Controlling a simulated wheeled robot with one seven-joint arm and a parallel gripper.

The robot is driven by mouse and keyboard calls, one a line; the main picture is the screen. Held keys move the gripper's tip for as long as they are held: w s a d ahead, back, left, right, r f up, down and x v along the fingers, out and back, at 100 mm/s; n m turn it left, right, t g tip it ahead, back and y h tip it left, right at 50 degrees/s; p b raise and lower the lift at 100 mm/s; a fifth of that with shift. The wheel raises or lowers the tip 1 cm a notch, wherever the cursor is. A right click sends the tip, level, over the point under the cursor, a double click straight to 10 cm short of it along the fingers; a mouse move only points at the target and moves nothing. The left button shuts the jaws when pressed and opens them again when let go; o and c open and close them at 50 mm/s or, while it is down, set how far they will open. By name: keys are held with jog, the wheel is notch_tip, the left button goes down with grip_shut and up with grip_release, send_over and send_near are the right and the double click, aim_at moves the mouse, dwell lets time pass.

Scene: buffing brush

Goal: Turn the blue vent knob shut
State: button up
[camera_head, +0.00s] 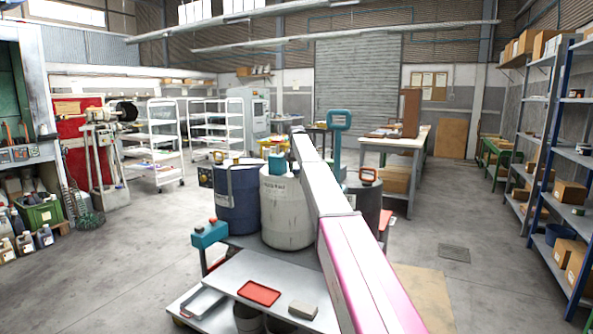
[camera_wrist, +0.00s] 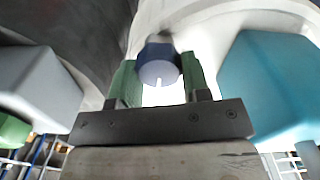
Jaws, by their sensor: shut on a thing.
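The blue vent knob (camera_wrist: 160,66) shows in the wrist view, a short round knob with a pale mark on its face pointing down in the picture. My gripper (camera_wrist: 156,78) has its two green fingers on either side of the knob and is shut on it. The knob stands against a pale, bright curved surface. In the head view my arm runs from the bottom toward the drums. The knob and gripper cannot be made out there.
A large teal block (camera_wrist: 266,88) sits close right of the fingers and a grey block (camera_wrist: 38,85) is at left. In the head view, a white drum (camera_head: 285,215), a blue drum (camera_head: 237,205) and a dark drum (camera_head: 371,205) stand together behind a metal cart holding a red tray (camera_head: 259,293).

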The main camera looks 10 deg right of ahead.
aim_at(297, 169)
dwell(0.4)
jog(key=o, duration=0.9)
notch_tip(297, 169, up, 11)
jog(key=shift+f, duration=0.1)
